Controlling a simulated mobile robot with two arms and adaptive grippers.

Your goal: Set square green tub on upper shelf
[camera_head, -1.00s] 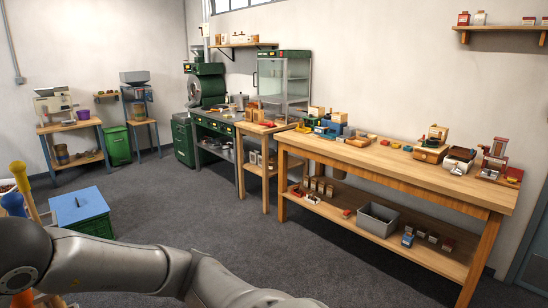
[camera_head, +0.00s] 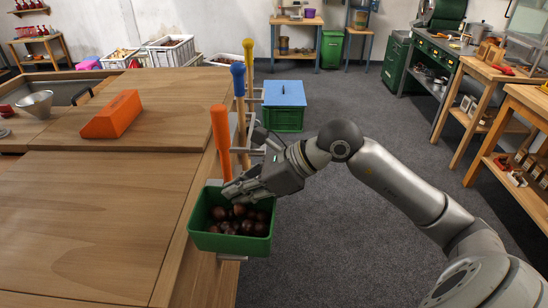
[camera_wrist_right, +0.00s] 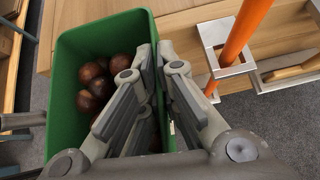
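The green tub (camera_head: 230,243), holding several brown chestnuts, is at the right edge of the wooden worktable (camera_head: 100,210). A pale bracket shows under the tub; I cannot tell whether it bears the tub. My right gripper (camera_head: 232,192) reaches down to the tub's far rim. In the right wrist view, the gripper (camera_wrist_right: 160,65) has its fingers close together on either side of the green tub's (camera_wrist_right: 70,75) wall, one inside and one outside, and looks shut on it. My left gripper is out of view. I cannot tell which shelf is the upper shelf.
Upright tools with orange (camera_head: 221,140), blue (camera_head: 238,80) and yellow (camera_head: 248,55) handles stand close beside my right gripper. An orange block (camera_head: 112,115) lies on the worktable. A blue-lidded green bin (camera_head: 284,95) stands beyond. Grey floor (camera_head: 330,230) is open to the right.

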